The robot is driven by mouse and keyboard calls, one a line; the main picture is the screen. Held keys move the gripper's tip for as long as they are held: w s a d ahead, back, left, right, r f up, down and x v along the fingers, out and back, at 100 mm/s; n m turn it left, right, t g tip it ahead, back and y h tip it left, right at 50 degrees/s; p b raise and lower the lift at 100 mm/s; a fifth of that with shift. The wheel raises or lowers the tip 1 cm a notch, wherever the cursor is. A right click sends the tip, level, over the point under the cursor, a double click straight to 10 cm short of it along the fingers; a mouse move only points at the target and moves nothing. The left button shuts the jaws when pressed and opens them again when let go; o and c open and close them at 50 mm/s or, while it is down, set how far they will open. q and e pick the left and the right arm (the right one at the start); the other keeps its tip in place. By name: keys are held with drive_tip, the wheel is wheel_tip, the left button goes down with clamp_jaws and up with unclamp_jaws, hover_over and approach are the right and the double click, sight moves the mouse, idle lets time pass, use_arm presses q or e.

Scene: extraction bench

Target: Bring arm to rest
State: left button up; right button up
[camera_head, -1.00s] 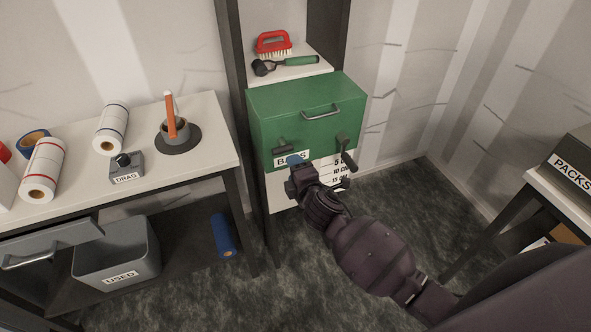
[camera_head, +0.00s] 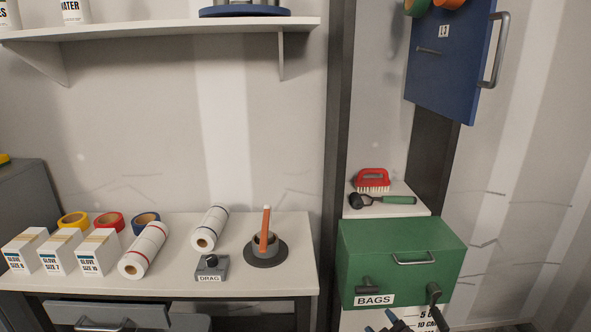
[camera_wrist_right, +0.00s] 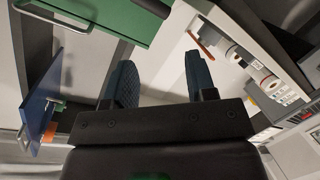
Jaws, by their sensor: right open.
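The green box also shows at the top left of the wrist view (camera_wrist_right: 112,15), apart from the fingers. Most of the right arm is out of the head view. My left gripper is in neither view.
A blue door (camera_head: 450,65) stands open at the upper right. A red brush (camera_head: 373,179) and a green-handled tool (camera_head: 385,200) lie on a shelf above the box. The bench (camera_head: 180,272) holds rolls, tapes, glove boxes and a DRAG knob (camera_head: 211,267). A shelf (camera_head: 160,30) runs above it.

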drive_tip(key=s+d+f+m+g, duration=0.1)
drive_tip(key=s+d+f+m, duration=0.1)
drive_tip(key=s, duration=0.5)
drive_tip(key=s+d+f+m+g+h, duration=0.1)
drive_tip(key=s+d+f+m, duration=0.2)
drive_tip(key=s+f, duration=0.3)
drive_tip(key=s+d+f+m+g+h, duration=0.1)
drive_tip(key=s+d+f+m, duration=0.2)
drive_tip(key=s, duration=0.7)
drive_tip(key=shift+d+f+m+g, duration=0.2)
drive_tip(key=shift+f+m+g, duration=0.2)
drive_tip(key=shift+f, duration=0.05)
drive_tip(key=shift+s, duration=0.1)
